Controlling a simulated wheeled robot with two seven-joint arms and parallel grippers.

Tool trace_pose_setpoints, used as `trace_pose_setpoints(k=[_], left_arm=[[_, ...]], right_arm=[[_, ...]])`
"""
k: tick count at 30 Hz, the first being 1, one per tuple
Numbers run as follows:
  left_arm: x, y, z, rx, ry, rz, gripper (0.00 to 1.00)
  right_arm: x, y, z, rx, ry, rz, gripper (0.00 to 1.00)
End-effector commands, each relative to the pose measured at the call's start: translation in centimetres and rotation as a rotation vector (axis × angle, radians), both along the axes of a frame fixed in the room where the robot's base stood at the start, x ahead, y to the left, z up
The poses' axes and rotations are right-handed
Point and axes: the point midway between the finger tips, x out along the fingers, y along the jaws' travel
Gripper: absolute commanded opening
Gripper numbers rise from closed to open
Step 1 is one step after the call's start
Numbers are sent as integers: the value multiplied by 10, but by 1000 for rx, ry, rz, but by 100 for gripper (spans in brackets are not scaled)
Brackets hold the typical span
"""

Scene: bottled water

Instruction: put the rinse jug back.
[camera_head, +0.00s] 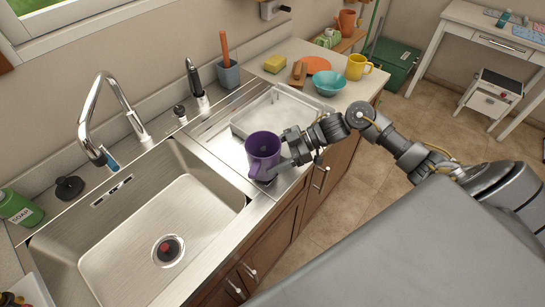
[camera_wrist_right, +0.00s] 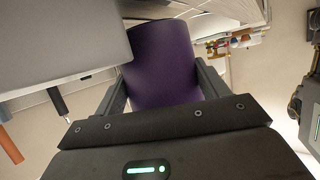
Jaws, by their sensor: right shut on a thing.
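A purple jug (camera_head: 263,150), which I take as the rinse jug, is upright over the steel drainboard just right of the sink (camera_head: 160,238). My right gripper (camera_head: 288,158) is shut on it from the right side. In the right wrist view the purple jug (camera_wrist_right: 163,62) fills the space between the two fingers of the right gripper (camera_wrist_right: 162,88). I cannot tell whether its base touches the steel. My left gripper is not in view.
The faucet (camera_head: 100,120) arches over the sink. A teal bowl (camera_head: 328,83), yellow mug (camera_head: 357,66), and yellow sponge (camera_head: 275,63) are on the counter beyond. A green soap bottle (camera_head: 18,208) stands at left.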

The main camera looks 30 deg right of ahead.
Motion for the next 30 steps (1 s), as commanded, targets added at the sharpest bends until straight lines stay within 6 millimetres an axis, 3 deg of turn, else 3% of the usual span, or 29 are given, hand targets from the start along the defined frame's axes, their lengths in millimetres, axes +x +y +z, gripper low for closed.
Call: trace_pose_setpoints(k=[3, 19, 20, 24, 30], left_arm=[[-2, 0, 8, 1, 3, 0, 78], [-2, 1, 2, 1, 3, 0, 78], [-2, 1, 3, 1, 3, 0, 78], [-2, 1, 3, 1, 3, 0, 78], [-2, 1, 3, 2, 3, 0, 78]], right_arm=[[1, 0, -9, 2, -1, -3, 37], [1, 0, -21, -1, -2, -2, 37], [1, -1, -20, -1, -2, -2, 77], [0, -1, -20, -2, 0, -3, 95], [0, -1, -21, -3, 1, -3, 95]])
